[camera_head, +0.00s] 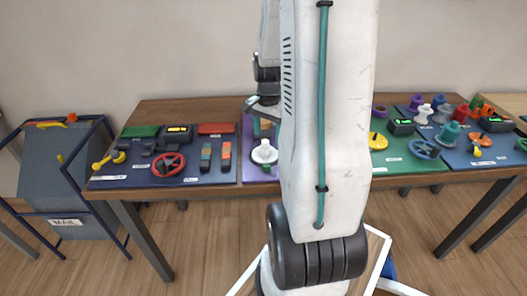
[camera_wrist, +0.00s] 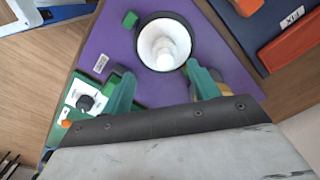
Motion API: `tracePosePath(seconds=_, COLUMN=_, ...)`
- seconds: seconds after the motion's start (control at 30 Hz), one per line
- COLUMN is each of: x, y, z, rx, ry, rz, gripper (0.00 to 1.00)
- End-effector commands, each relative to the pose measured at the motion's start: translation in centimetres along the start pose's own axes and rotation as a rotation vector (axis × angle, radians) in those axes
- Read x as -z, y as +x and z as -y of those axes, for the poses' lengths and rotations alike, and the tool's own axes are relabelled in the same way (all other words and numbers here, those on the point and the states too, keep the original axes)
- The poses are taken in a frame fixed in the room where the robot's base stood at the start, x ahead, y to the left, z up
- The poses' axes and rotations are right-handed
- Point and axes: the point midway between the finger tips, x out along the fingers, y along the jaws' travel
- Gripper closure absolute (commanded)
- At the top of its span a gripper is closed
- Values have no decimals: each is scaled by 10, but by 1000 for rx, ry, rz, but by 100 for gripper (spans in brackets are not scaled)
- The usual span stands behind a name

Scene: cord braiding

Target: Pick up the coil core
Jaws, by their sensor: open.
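A white round piece with a raised centre, likely the coil core (camera_wrist: 165,42), sits within a dark ring on the purple mat (camera_wrist: 112,45) in the wrist view. In the head view a white round piece (camera_head: 264,153) shows on the purple mat, just left of my arm. My gripper (camera_wrist: 162,90) is open, its two green fingers spread apart and nothing between them. The white piece lies beyond the fingertips, near the right one. In the head view my gripper (camera_head: 262,106) is partly hidden by my arm, above the purple mat.
A white panel with a black knob (camera_wrist: 84,102) lies left of the fingers, and a green block (camera_wrist: 130,19) beside the ring. A dark blue board with a red wheel (camera_head: 168,164) is on the left; a green board (camera_head: 410,162) with several parts is on the right.

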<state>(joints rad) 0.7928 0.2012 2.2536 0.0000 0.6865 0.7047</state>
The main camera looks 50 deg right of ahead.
Motion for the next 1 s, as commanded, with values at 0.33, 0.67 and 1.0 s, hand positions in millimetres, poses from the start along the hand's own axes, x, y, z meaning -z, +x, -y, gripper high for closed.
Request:
tracePosePath(seconds=0.33, x=-2, y=46, z=9, rx=-3, ry=-5, rz=3, gripper=40)
tracePosePath(seconds=0.67, x=-1, y=66, z=8, rx=0, ry=-5, rz=0, gripper=40)
tracePosePath(seconds=1.0, x=-1, y=66, z=8, rx=0, ry=-5, rz=0, gripper=85)
